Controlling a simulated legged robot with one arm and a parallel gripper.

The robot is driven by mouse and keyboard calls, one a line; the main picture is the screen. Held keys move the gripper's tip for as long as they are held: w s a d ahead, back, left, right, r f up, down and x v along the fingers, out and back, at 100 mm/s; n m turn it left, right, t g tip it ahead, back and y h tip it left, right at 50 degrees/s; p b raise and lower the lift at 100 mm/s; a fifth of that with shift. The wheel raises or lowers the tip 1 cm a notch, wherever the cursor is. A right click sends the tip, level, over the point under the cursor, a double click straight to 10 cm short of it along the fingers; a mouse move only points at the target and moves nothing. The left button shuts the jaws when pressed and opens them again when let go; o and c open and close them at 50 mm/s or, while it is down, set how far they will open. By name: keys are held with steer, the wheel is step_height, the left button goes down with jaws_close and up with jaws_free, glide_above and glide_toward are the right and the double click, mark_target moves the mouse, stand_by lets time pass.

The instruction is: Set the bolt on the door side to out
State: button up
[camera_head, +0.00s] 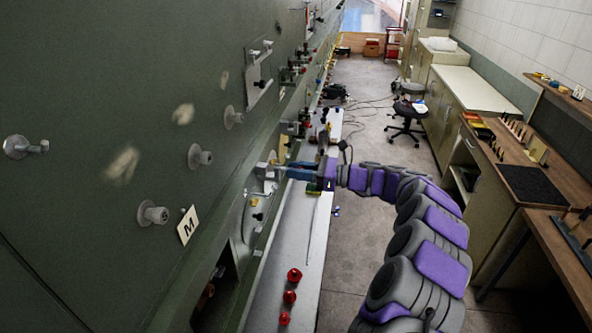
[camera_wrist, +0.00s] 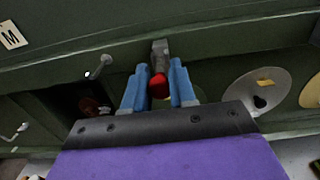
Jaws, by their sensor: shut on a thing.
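My gripper (camera_head: 280,171) reaches the green fuselage side from the right in the head view, its blue fingers at a small silver block (camera_head: 264,171). In the wrist view my gripper (camera_wrist: 158,70) has a blue finger on each side of a red knob (camera_wrist: 158,86) and is shut on it. The knob sits just below a grey metal block (camera_wrist: 160,52) on the green ledge; I take this to be the bolt. Its shaft is hidden, so I cannot tell whether it is in or out.
A silver peg (camera_wrist: 99,67) sticks out left of my gripper in the wrist view. A label marked M (camera_head: 187,225) is on the green skin (camera_head: 90,80). Several red knobs (camera_head: 290,297) stand on the pale ledge below. The floor aisle (camera_head: 365,130) is open at right, beside wooden benches (camera_head: 530,180).

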steer(key=shift+w+d, duration=0.1)
jaws_close()
steer(key=shift+w+a+f, duration=0.1)
steer(key=shift+a+f, duration=0.05)
steer(key=shift+a, duration=1.1)
steer(key=shift+s+d+p, duration=0.2)
steer(key=shift+d+p, duration=0.35)
steer(key=shift+d, duration=1)
steer(key=shift+a+f, duration=0.15)
steer(key=shift+o, duration=1.9)
jaws_free()
steer(key=shift+o, duration=1.4)
steer(key=shift+d, duration=0.8)
